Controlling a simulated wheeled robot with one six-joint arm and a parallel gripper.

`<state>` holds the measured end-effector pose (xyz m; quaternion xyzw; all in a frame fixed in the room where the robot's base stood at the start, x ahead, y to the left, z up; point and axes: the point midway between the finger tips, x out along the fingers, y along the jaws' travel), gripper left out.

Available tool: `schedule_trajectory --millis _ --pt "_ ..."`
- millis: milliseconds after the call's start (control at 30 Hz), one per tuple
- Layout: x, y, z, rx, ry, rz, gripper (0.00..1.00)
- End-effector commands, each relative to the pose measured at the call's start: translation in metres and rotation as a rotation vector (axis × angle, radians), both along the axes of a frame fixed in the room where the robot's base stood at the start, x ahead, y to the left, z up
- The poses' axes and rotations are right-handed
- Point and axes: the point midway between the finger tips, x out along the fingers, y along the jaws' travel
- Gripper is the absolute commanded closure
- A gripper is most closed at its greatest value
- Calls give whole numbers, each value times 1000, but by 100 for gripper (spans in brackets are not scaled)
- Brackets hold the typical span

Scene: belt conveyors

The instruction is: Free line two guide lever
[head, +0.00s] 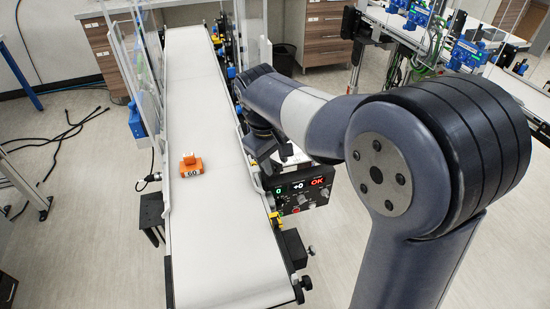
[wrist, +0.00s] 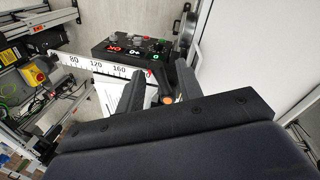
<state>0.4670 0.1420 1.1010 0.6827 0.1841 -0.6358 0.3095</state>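My gripper (wrist: 160,78) shows in the wrist view with its two dark fingers apart. A small orange round end (wrist: 167,100) of a dark part shows between the fingers, nearer the right one; I cannot tell whether this is the guide lever. A white scale (wrist: 98,66) marked 80, 120 and 160 runs to a small red mark just beyond the fingers. In the head view my gripper is at the right side of the conveyor (head: 215,245), above the control box (head: 300,193), mostly hidden by my arm. No guide lever can be clearly made out there.
An orange block (head: 191,168) marked 60 sits on the white belt. The control box reads 0, +0 and a red OK; it also shows in the wrist view (wrist: 135,48). Clear panels (head: 135,60) stand along the belt's left side. Cables lie on the left floor.

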Motion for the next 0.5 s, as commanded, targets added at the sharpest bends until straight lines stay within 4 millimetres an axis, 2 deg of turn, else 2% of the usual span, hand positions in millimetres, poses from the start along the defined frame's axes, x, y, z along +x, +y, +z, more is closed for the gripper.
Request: schedule_trajectory --millis 233,500 --pt "0 0 -1 0 0 0 66" --pt "0 0 0 0 0 0 88"
